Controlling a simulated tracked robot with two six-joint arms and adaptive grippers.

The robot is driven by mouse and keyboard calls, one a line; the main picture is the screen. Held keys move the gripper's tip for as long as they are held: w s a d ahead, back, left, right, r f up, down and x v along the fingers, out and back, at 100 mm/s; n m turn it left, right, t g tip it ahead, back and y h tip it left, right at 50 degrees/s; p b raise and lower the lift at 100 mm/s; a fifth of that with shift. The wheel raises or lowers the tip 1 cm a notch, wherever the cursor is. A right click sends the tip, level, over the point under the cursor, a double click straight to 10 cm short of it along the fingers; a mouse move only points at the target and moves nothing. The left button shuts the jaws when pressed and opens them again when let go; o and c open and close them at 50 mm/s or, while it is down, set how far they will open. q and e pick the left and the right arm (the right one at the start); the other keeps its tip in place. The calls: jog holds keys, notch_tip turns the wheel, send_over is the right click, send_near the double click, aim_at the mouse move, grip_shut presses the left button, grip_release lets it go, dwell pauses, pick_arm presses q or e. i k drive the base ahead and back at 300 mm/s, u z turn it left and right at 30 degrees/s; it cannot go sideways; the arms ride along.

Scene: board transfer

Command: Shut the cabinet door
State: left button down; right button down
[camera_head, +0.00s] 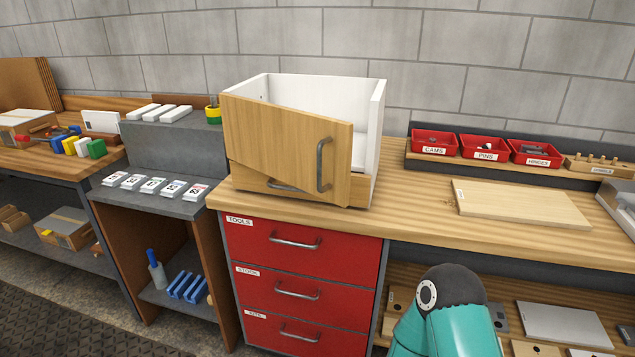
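The cabinet (374,125) is a white box with an open top, standing on the wooden workbench. Its light wood door (275,130) stands ajar, with its left edge at the cabinet's left side and its free right edge swung out toward me. A dark vertical handle (323,165) is near that free edge. Below the door is a wood drawer front (358,190) with a horizontal handle (290,187), partly hidden by the door. Neither of my grippers is in view. Only a teal and black link of my arm shows at the bottom right, apart from the cabinet.
A wood board (520,205) lies on the bench right of the cabinet. Red bins (433,141) of small parts stand behind it. Red drawers (300,290) are under the cabinet. A grey stand (170,150) with white blocks is at left. The bench just right of the cabinet is clear.

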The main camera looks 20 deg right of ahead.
aim_at(311, 153)
jog(key=u, duration=1.05)
jog(key=i, duration=0.6)
jog(key=z, duration=1.2)
